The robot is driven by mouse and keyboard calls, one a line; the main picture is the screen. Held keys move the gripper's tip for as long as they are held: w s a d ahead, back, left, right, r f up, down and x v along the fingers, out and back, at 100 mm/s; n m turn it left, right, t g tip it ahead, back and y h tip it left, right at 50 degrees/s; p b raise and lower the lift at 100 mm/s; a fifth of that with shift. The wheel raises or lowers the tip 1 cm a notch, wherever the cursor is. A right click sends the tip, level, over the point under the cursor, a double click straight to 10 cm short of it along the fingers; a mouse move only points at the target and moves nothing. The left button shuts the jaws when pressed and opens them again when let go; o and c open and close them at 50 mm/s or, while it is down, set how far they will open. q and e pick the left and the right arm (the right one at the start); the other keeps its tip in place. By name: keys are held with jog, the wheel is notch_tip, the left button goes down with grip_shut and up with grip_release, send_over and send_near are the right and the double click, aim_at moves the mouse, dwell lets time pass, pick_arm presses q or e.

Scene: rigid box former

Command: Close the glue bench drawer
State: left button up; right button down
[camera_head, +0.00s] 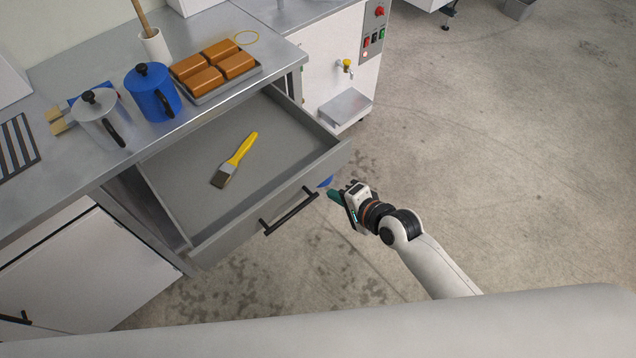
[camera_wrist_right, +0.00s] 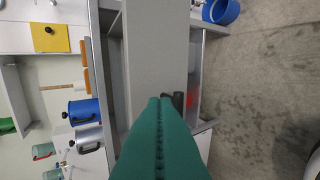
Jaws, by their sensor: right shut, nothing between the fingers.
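The glue bench drawer (camera_head: 205,190) is pulled well out from under the bench top. A brush (camera_head: 236,160) with a yellow handle lies inside it. A black bar handle (camera_head: 290,211) is on the drawer's front panel. My right gripper (camera_head: 334,195) is shut and empty, just right of the handle, near the right end of the front panel. In the right wrist view its teal fingers (camera_wrist_right: 158,140) are together, with the drawer (camera_wrist_right: 156,60) ahead of them and the dark handle (camera_wrist_right: 179,101) partly hidden beside them. I cannot tell whether they touch the front. My left gripper is not in view.
On the bench top (camera_head: 60,145) stand a blue pot (camera_head: 152,95), a silver pot (camera_head: 98,118) and a tray of orange-brown blocks (camera_head: 218,68). A white machine (camera_head: 340,60) with a tap stands behind.

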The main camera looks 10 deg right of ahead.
aim_at(308, 182)
jog(key=x, duration=0.7)
jog(key=shift+w+a, duration=0.1)
jog(key=shift+w, duration=0.05)
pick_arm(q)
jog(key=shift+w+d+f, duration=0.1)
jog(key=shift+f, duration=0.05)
pick_arm(e)
jog(key=shift+w+a+f, duration=0.3)
jog(key=shift+w, duration=0.05)
